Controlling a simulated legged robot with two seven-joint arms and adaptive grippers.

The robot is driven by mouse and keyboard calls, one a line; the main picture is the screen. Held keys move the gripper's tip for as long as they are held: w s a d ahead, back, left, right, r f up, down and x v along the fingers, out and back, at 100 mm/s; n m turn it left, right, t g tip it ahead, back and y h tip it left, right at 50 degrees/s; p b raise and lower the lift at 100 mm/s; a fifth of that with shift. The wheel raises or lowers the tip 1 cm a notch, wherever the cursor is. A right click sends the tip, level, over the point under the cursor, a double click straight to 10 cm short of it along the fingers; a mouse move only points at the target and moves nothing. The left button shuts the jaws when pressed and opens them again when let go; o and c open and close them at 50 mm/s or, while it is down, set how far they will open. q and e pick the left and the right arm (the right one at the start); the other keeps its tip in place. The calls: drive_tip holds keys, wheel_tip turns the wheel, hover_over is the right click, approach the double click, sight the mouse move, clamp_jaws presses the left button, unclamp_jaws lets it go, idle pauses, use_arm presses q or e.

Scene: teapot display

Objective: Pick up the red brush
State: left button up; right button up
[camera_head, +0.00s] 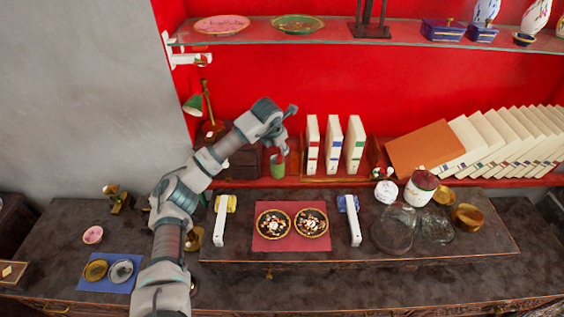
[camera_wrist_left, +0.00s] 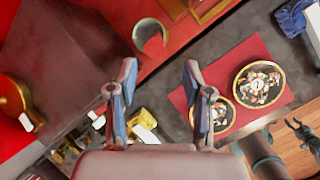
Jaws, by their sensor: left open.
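My left gripper (camera_head: 285,130) is open and empty above the back of the dark table; its two parted fingers also show in the left wrist view (camera_wrist_left: 159,76). A small green cup (camera_head: 278,170) stands just below it, close to the fingers. A bit of red shows at its mouth, but I cannot make out a brush shape there. In the left wrist view a round red-and-green cup (camera_wrist_left: 150,38) lies beyond the fingertips, apart from them. A dark claw-like part (camera_wrist_left: 303,133) at the lower right may be my right gripper; its jaws are unclear.
A dark box (camera_head: 238,160) stands left of the cup, and white books (camera_head: 333,145) stand to its right. Two patterned plates lie on a red mat (camera_head: 292,245) between white-and-coloured stands. Glassware (camera_head: 395,232) is at the right. A glass shelf (camera_head: 370,45) runs above.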

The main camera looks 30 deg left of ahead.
sight(281, 161)
use_arm(q)
drive_tip(key=x, duration=0.9)
drive_tip(key=shift+a+f, duration=0.15)
drive_tip(key=shift+a, duration=0.2)
drive_tip(key=shift+w+d+f, duration=0.1)
drive_tip(key=shift+d+f, duration=0.05)
drive_tip(key=shift+d, duration=0.1)
drive_tip(key=shift+c, duration=1.2)
drive_tip(key=shift+a, duration=0.35)
clamp_jaws()
drive_tip(key=shift+a+f, duration=0.1)
drive_tip(key=shift+a, duration=0.1)
drive_tip(key=shift+d, duration=0.1)
use_arm(e)
drive_tip(key=shift+w+a+r, duration=0.25)
drive_tip(key=shift+w, duration=0.2)
drive_tip(key=shift+w+a+r, duration=0.2)
drive_tip(key=shift+w, duration=0.2)
